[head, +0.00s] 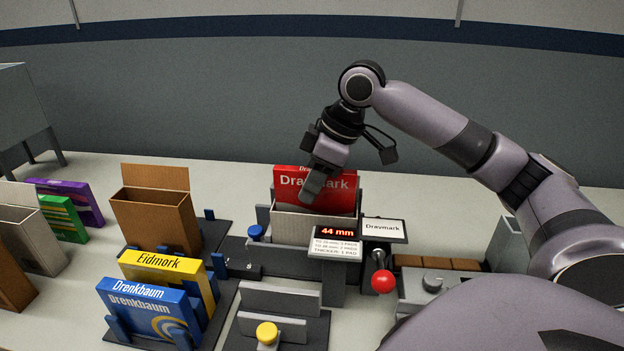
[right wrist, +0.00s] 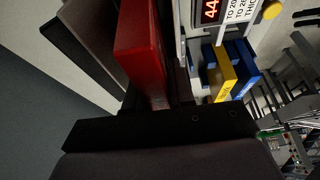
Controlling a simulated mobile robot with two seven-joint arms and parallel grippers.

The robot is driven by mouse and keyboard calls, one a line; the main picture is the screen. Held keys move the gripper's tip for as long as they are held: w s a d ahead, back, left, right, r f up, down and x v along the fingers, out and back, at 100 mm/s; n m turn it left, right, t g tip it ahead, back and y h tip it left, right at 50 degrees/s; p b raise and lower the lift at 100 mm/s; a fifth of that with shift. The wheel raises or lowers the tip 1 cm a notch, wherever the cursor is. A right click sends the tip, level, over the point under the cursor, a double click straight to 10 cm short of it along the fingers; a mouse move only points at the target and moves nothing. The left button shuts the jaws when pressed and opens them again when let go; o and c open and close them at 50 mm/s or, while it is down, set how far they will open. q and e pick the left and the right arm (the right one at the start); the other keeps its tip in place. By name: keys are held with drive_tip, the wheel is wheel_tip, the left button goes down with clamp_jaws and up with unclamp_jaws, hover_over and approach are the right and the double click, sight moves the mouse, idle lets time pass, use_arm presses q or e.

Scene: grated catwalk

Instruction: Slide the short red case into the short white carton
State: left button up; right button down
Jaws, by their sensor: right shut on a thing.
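The red case (head: 340,197), lettered "Draymark", stands upright in the head view with its lower part hidden behind the front wall of the short white carton (head: 300,228). The carton sits in a grey fixture, open at the top, and the case appears to be partly inside it; how deep I cannot tell. My right gripper (head: 314,184) is shut on the red case near its upper left, with one finger lying across its front face. The red case also shows in the right wrist view (right wrist: 140,45), beside the dark gripper. My left gripper is not in view.
A display (head: 335,233) reading 44 mm and a red knob (head: 383,281) stand just in front of the carton. A brown open carton (head: 155,218), a yellow case (head: 165,270) and a blue case (head: 145,312) stand left. A low fixture with a yellow knob (head: 267,333) is in front.

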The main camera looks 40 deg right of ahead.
sight(305, 168)
drive_tip(key=shift+f, duration=0.7)
drive_tip(key=c, duration=0.9)
unclamp_jaws()
drive_tip(key=shift+r, duration=0.1)
drive_tip(key=shift+r+p, duration=1.4)
drive_tip(key=shift+r, duration=2.05)
